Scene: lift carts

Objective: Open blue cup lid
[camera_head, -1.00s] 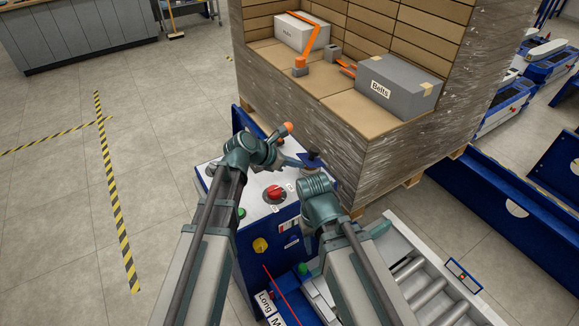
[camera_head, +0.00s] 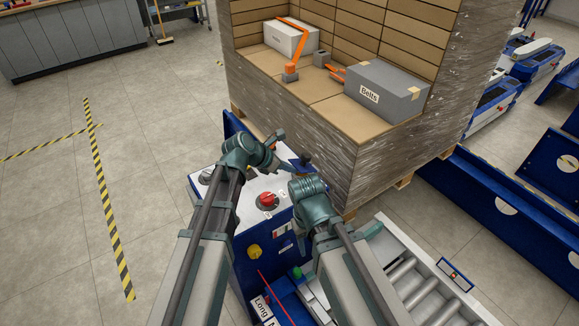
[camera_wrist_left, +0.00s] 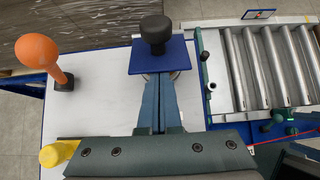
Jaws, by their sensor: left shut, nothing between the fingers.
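The blue lid (camera_wrist_left: 158,55) is a flat square plate with a black knob on top. It lies on the white panel top, and in the head view the lid (camera_head: 300,163) shows small just beyond my left gripper (camera_head: 281,158). In the left wrist view my left gripper (camera_wrist_left: 158,82) is shut and empty, its fingertips at the near edge of the lid; I cannot tell if they touch or reach under it. A round rim shows partly below the lid. My right wrist is beside the panel in the head view; its fingers are hidden.
On the panel (camera_wrist_left: 100,100) stand an orange-knobbed lever (camera_wrist_left: 38,55) and a yellow knob (camera_wrist_left: 55,154). A red knob (camera_head: 267,199) is between my arms. The wrapped pallet load (camera_head: 330,150) stands close behind. A roller conveyor (camera_head: 415,280) lies at right.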

